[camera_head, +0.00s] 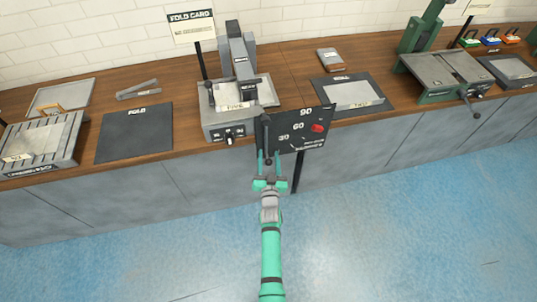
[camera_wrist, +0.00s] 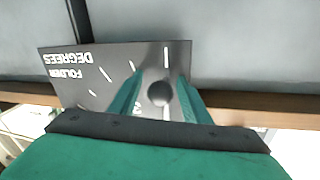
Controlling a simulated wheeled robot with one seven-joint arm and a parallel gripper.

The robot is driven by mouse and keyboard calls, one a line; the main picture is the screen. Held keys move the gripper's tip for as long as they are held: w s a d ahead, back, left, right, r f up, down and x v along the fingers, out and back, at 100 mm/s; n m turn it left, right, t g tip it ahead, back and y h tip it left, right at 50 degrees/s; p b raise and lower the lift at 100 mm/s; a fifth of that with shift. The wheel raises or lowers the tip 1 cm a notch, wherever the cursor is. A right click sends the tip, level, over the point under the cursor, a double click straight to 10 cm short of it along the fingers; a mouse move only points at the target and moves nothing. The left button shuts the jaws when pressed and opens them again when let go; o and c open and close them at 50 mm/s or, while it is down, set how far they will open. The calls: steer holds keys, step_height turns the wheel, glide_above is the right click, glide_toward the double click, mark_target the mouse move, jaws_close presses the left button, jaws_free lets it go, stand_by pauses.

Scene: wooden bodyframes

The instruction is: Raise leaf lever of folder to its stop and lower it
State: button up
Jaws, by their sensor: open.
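The folder (camera_head: 215,122), a grey machine with a card on its bed, stands at the bench's front edge under a "FOLD CARD" sign. A dark degree plate (camera_head: 285,117) marked 30, 60 and 90, with a red dot, is at its right front. The leaf lever (camera_head: 266,135) appears as a dark bar at the plate's left side, pointing down towards my gripper. My gripper (camera_head: 268,157) is open in front of the plate. In the wrist view, a dark ball knob (camera_wrist: 160,93) lies between my gripper's fingers (camera_wrist: 160,80); I cannot tell whether they touch it.
A dark "FOLD" mat (camera_head: 135,140) and a slotted grey fixture (camera_head: 40,145) lie to the left. A dark mat with a pale sheet (camera_head: 352,93) lies to the right, before a green machine (camera_head: 440,75). The blue floor before the bench is clear.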

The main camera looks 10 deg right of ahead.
steer(key=shift+w+d, duration=0.15)
steer(key=shift+w, duration=0.6)
